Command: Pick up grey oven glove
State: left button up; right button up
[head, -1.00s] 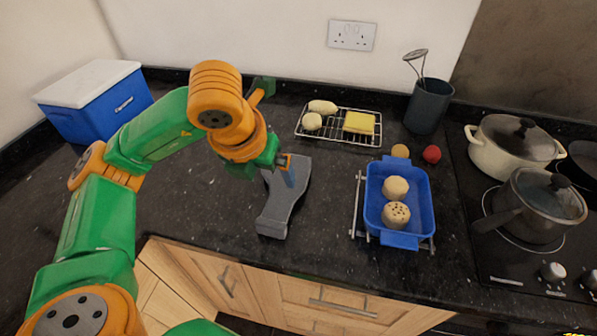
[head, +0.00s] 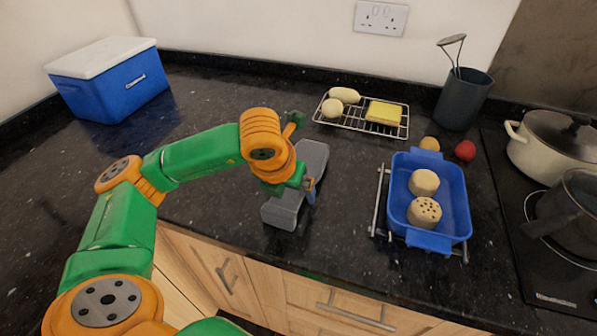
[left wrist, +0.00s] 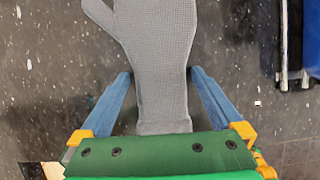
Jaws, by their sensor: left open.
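The grey oven glove (head: 286,212) lies on the dark worktop in the middle of the head view, partly hidden behind my left gripper (head: 312,190). In the left wrist view the glove (left wrist: 160,60) runs up from the gripper, with its thumb at upper left and its cuff toward the palm. My left gripper (left wrist: 160,95) is open, with one blue finger on each side of the glove's cuff end. The fingers look apart from the cloth; their height above the worktop is hard to tell. My right gripper is not in view.
A blue dish (head: 398,218) with two round buns sits on a metal rack right of the glove. A wire rack (head: 357,121) with food stands behind. A blue cool box (head: 110,88) is at back left. Pots (head: 545,145) stand on the hob at right.

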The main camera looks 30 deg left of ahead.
pick_arm(q)
jog(key=shift+w+f, duration=0.15)
jog(key=shift+f, duration=0.05)
jog(key=c, duration=1.5)
jog(key=shift+r, duration=0.1)
jog(key=shift+r, duration=0.25)
jog(key=r, duration=0.2)
jog(key=r+b, duration=0.1)
jog(key=shift+s+d+r, duration=0.25)
jog(key=shift+d, duration=0.15)
jog(key=s+d+r+p, duration=0.1)
jog(key=r, duration=0.2)
jog(key=s+d+r+p, duration=0.1)
jog(key=r, duration=0.1)
jog(key=shift+s+d+r+p, duration=0.3)
jog(key=shift+p, duration=0.05)
jog(key=s+d+r, duration=0.1)
jog(key=s+d, duration=0.1)
jog(key=s+d+r, duration=0.1)
jog(key=s+d, duration=0.1)
jog(key=s+d+r, duration=0.1)
jog(key=s+d, duration=0.1)
jog(key=shift+s+d+r, duration=0.1)
jog(key=shift+s+d, duration=0.2)
jog(key=shift+d, duration=0.1)
